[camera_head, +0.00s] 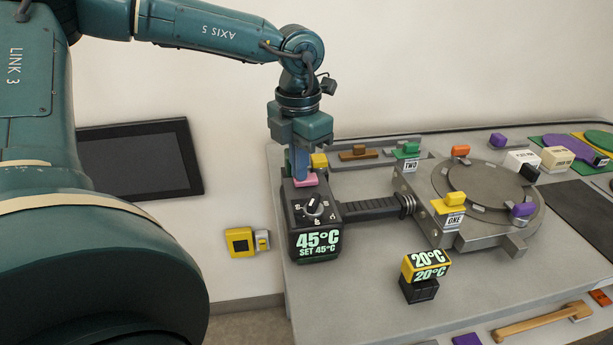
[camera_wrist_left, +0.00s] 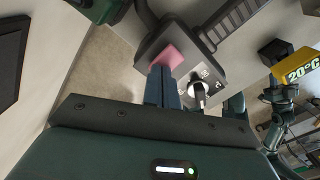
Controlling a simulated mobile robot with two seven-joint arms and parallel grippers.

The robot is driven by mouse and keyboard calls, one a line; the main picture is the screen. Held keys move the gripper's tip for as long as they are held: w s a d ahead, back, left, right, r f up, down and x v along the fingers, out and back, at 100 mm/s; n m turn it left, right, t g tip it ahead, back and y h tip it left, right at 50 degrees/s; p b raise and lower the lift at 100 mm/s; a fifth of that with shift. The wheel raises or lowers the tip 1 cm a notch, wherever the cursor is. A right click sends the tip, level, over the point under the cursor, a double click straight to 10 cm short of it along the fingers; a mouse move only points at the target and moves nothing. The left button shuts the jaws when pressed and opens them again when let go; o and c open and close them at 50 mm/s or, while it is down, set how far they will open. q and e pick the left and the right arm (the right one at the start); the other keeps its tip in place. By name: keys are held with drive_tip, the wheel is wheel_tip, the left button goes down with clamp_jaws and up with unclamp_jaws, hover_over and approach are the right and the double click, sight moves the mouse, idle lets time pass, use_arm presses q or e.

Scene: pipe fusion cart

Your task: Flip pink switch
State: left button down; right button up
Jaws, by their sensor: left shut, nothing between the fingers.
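The pink switch (camera_head: 306,180) sits on top of the dark heater box (camera_head: 318,250), behind a black dial. My left gripper (camera_head: 300,178) points down at the switch, its blue fingers shut and empty. In the left wrist view the fingertips (camera_wrist_left: 162,70) overlap the near edge of the pink switch (camera_wrist_left: 170,56). They are at or very close to it; I cannot tell whether they touch. The fingers hide part of the switch, and its tilt is unclear. In the left wrist view, what looks like my right arm shows at the right edge; its jaws cannot be made out.
The dial (camera_head: 313,206) stands just in front of the switch. A ribbed dark handle (camera_head: 370,208) runs from the box to a round turntable (camera_head: 480,190). A yellow block (camera_head: 319,160) is close behind the gripper. A 20°C display block (camera_head: 425,268) stands front right.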

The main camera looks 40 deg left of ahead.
use_arm(q)
drive_tip(key=shift+r+p, duration=1.85)
drive_tip(key=shift+r, duration=1.6)
drive_tip(key=shift+f, duration=0.1)
